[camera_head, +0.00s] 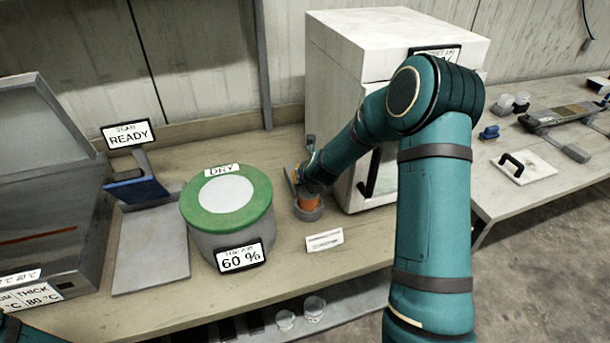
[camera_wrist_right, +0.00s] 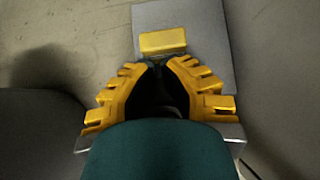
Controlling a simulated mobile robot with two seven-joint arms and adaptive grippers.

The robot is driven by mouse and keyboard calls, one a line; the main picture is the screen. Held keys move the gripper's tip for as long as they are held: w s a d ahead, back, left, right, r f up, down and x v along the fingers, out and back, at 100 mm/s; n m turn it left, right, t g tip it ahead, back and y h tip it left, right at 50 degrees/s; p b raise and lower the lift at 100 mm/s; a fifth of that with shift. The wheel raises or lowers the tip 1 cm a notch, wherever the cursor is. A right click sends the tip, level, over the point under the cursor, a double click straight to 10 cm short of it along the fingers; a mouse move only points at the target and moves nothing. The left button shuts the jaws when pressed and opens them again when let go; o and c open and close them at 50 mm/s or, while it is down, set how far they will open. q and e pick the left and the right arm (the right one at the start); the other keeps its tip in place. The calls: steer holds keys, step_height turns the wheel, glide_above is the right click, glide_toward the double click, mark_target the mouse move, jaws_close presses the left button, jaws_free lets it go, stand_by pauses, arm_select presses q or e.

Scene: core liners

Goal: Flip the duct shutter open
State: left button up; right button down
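A small orange piece (camera_head: 308,202) sits on a round grey base (camera_head: 308,213) on the bench, beside the white cabinet. I cannot tell for sure which part is the duct shutter. My right gripper (camera_head: 299,176) is low at this fixture, mostly hidden by my arm. In the right wrist view, the yellow fingers of my right gripper (camera_wrist_right: 158,66) lean together, with a narrow dark gap and no thing seen between them. A yellow block (camera_wrist_right: 162,42) on a grey plate (camera_wrist_right: 185,16) lies just beyond the tips. Contact is unclear. My left gripper is out of view.
The white cabinet (camera_head: 340,70) stands right of the fixture. The green-topped drum (camera_head: 262,190) marked DRY stands left of it, and a small card (camera_head: 324,240) lies in front. A grey machine (camera_head: 45,180) fills the far left.

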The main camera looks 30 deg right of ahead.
steer(key=shift+w+d, duration=0.2)
steer(key=shift+w, duration=0.65)
steer(key=shift+w+d, duration=0.25)
steer(key=shift+w, duration=0.55)
steer(key=shift+w+d, duration=0.2)
steer(key=shift+w, duration=0.65)
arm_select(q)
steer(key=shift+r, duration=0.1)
